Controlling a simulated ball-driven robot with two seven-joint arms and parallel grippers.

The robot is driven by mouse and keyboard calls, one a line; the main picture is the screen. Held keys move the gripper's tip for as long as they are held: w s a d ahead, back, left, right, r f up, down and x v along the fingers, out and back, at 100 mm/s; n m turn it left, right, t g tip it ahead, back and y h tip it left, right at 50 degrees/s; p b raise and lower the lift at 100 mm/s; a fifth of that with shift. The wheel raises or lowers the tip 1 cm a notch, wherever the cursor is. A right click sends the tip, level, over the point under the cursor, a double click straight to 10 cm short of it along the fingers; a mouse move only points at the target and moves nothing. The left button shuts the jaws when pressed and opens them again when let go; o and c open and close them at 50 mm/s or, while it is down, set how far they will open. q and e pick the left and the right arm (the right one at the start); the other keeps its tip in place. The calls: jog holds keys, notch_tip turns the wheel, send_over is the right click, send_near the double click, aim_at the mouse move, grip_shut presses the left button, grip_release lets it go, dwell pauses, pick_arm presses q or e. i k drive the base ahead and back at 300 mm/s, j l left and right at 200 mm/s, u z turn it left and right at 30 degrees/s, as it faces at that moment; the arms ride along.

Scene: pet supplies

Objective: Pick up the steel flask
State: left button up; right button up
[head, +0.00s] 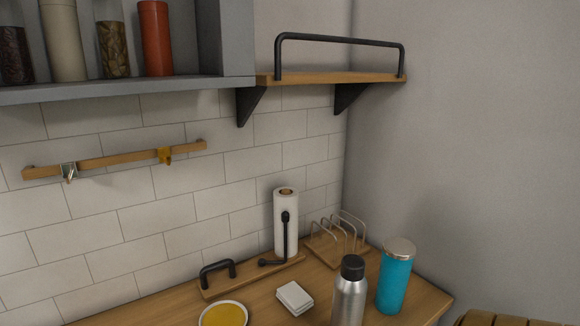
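The steel flask (348,304) stands upright on the wooden counter at the bottom of the head view. It is brushed silver with a black cap, and its base is cut off by the lower frame edge. A teal tumbler (394,283) with a pale lid stands close on its right. Neither of my grippers shows in this view.
Behind stand a paper towel roll (286,225) and a wire rack (338,236). A wooden shelf (335,78) with a black rail hangs above.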

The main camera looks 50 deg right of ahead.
aim_at(350, 291)
jog(key=z, duration=1.95)
